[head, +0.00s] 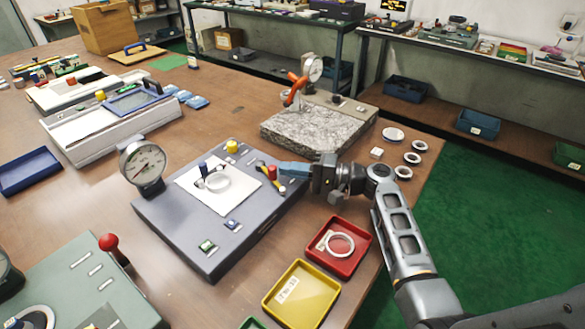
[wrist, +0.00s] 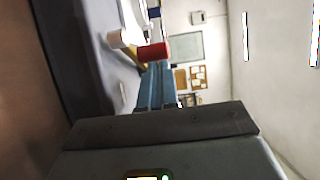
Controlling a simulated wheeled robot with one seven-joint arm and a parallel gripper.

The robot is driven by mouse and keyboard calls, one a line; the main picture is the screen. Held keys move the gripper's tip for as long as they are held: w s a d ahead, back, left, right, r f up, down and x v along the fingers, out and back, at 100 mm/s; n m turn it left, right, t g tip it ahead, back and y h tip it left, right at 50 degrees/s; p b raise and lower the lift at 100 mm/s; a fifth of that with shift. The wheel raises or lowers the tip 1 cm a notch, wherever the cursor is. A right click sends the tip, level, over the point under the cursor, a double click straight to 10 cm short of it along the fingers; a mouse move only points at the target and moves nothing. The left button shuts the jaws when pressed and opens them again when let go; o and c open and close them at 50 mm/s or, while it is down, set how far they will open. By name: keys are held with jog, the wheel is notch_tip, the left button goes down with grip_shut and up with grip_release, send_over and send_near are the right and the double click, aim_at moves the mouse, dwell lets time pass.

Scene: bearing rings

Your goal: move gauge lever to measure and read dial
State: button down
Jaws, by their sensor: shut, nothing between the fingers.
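The gauge (head: 205,215) is a blue-grey box with a round white dial (head: 148,163) on its left side. The dial's reading is too small to tell. A bearing ring (head: 217,182) sits on the white plate (head: 188,196) on top. A lever with a red knob (head: 272,173) stands at the right of the plate; the red knob also shows in the wrist view (wrist: 153,51). My gripper (head: 281,168) is shut and empty, its blue fingers beside the red knob. I cannot tell whether they touch it. In the wrist view the fingers (wrist: 155,82) point towards the knob.
A red tray (head: 362,262) holding a ring and a yellow tray (head: 328,289) stand in front right. A granite block (head: 300,140) with an orange-armed dial stand is behind. Several loose rings (head: 412,158) lie at the right edge. A green machine with a red-knobbed lever (head: 108,243) is front left.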

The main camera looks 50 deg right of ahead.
aim_at(272, 174)
jog(key=shift+a, duration=0.15)
jog(key=shift+a+m+t+h, duration=0.2)
jog(key=shift+m+t+h, duration=0.15)
jog(key=shift+h, duration=0.25)
jog(key=shift+a, duration=0.15)
jog(key=shift+a+m+t+h+p, duration=0.3)
jog(key=shift+a+m+h, duration=0.3)
jog(key=shift+h, duration=0.3)
jog(key=m+h, duration=0.1)
jog(key=a+m+h, duration=0.1)
jog(key=h, duration=0.1)
jog(key=shift+a+t, duration=0.3)
jog(key=shift+t, duration=0.05)
jog(key=shift+w+a+m+h+b, duration=0.15)
jog(key=shift+w+a+b, duration=0.3)
jog(key=shift+a+b, duration=0.25)
jog(key=shift+w+a+m+h+b, duration=0.15)
jog(key=shift+w+a+b, duration=0.3)
jog(key=shift+a, duration=0.35)
